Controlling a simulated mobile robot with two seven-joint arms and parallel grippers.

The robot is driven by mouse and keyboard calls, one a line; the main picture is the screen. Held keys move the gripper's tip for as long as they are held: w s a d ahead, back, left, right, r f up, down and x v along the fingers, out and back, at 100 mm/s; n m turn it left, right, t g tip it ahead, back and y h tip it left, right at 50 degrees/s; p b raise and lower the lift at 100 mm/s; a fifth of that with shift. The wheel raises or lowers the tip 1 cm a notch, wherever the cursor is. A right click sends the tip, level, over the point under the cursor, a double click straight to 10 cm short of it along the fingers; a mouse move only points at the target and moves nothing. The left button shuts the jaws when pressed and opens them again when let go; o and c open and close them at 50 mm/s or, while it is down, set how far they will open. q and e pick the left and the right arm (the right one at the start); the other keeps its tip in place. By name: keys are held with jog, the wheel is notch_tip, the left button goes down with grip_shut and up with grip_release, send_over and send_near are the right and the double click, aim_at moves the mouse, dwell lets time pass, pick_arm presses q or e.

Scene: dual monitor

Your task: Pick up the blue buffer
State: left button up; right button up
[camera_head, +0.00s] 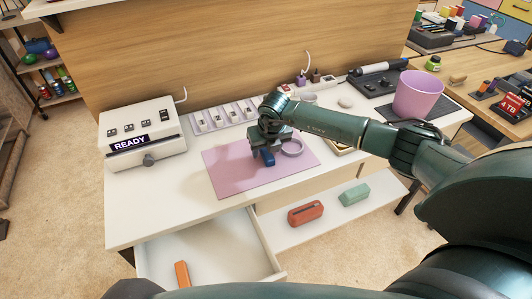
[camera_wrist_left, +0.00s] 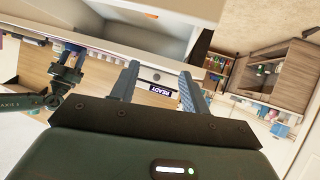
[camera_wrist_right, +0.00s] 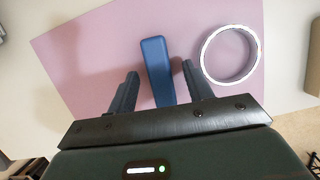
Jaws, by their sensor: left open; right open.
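The blue buffer (camera_wrist_right: 157,68) is a rounded blue block on the pink mat (camera_wrist_right: 92,50). In the head view the blue buffer (camera_head: 267,158) shows just below my right gripper (camera_head: 262,148), partly hidden by it. In the right wrist view my right gripper (camera_wrist_right: 158,82) is open, with the near end of the buffer between its two fingers and gaps on both sides. My left gripper (camera_wrist_left: 158,82) is open and empty in the left wrist view, away from the mat, with an open drawer beyond it.
A pale ring (camera_wrist_right: 231,54) lies on the mat right of the buffer. A white READY box (camera_head: 143,135) stands left, a pink cup (camera_head: 417,95) right. An open drawer (camera_head: 210,255) holds an orange item (camera_head: 182,274). The mat's left part is clear.

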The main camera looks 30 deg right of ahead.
jog(key=shift+f, duration=0.25)
jog(key=shift+c, duration=0.4)
jog(key=c, duration=1)
